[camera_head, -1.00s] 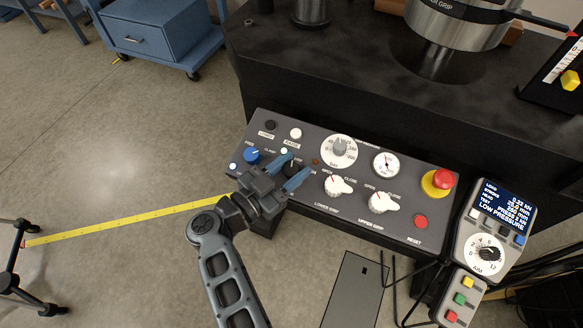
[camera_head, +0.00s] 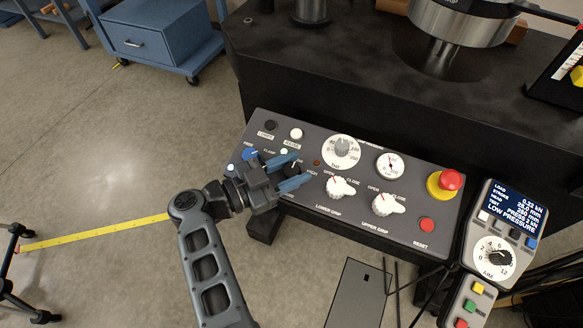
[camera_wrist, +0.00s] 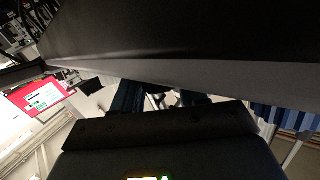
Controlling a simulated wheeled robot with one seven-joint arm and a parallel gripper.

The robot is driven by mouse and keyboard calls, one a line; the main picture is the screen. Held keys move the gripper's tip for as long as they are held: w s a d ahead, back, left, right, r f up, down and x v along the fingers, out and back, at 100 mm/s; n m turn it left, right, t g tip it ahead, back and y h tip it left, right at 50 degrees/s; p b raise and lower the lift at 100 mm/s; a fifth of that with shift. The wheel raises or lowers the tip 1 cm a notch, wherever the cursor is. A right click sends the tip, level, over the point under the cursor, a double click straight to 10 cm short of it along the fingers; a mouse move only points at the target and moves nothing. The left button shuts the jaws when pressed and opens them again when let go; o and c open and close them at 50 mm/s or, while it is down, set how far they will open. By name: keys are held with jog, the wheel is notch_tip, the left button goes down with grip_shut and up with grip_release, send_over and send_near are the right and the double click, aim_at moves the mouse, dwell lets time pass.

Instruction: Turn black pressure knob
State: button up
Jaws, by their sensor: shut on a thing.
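The black pressure knob (camera_head: 291,169) is on the sloping dark control panel (camera_head: 385,235) in the head view, between the "low" and "high" side labels. It is mostly hidden by my gripper (camera_head: 302,166), whose two blue fingers lie on either side of it. The gripper is shut on the knob, reaching in from the left. The knob's pointer direction cannot be made out. In the wrist view my fingers (camera_wrist: 163,98) show as dark shapes at mid-frame, and the knob is not clear there. The pendant display (camera_head: 513,208) reads "LOW PRESSURE".
The dark machine bed (camera_head: 340,65) rises behind. Open floor (camera_head: 95,150) lies left.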

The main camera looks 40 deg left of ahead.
jog(key=o, duration=1)
jog(key=shift+c, duration=0.2)
jog(key=v, duration=0.7)
jog(key=shift+s+a+b, duration=0.2)
jog(key=shift+s+b, duration=0.15)
jog(key=shift+b, duration=0.05)
